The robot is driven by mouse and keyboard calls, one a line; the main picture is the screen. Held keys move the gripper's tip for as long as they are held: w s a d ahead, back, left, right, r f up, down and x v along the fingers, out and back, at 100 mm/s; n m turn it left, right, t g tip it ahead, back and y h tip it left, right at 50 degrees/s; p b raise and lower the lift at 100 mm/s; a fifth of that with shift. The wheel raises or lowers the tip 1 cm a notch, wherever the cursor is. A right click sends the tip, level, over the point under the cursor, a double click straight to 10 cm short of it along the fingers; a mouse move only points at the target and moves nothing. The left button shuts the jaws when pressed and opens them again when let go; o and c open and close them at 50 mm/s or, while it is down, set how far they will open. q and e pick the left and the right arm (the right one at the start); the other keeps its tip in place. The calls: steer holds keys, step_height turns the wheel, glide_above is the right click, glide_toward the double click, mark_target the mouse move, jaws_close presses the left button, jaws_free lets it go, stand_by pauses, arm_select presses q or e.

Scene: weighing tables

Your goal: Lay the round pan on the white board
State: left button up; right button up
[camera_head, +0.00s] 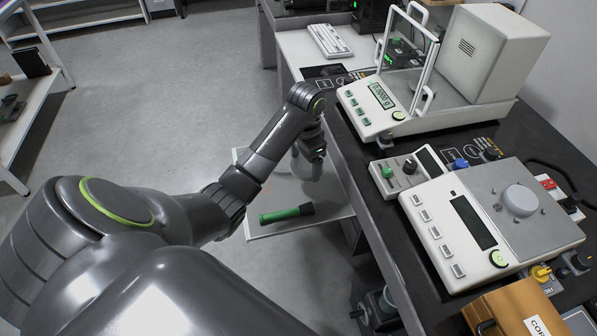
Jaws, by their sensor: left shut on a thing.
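My left gripper (311,148) is shut at the far end of my left arm, over the far part of the white board (333,196). Below its jaws shows a pale grey rounded thing, which looks like the round pan (306,168), partly hidden by the gripper and wrist. I cannot tell whether the pan touches the board. The board lies low, beside the dark bench's left edge, and my forearm covers part of it. My right gripper is not in view.
A green-handled tool (287,213) lies on the board's near part. On the bench (375,205) stand a flat scale (470,223) with a round grey hub, a glass-shielded balance (385,97) and a small control box (407,172). An orange box (515,308) is at the lower right.

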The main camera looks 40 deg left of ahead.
mark_target(305, 165)
arm_select(q)
step_height(305, 165, down, 5)
steer(key=shift+r, duration=0.2)
steer(key=shift+f+b, duration=0.3)
steer(key=shift+f, duration=1.6)
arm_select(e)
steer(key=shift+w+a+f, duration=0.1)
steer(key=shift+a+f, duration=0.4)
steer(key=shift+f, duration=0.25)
arm_select(q)
steer(key=shift+f, duration=0.1)
steer(key=o, duration=0.8)
steer(key=shift+o, duration=0.2)
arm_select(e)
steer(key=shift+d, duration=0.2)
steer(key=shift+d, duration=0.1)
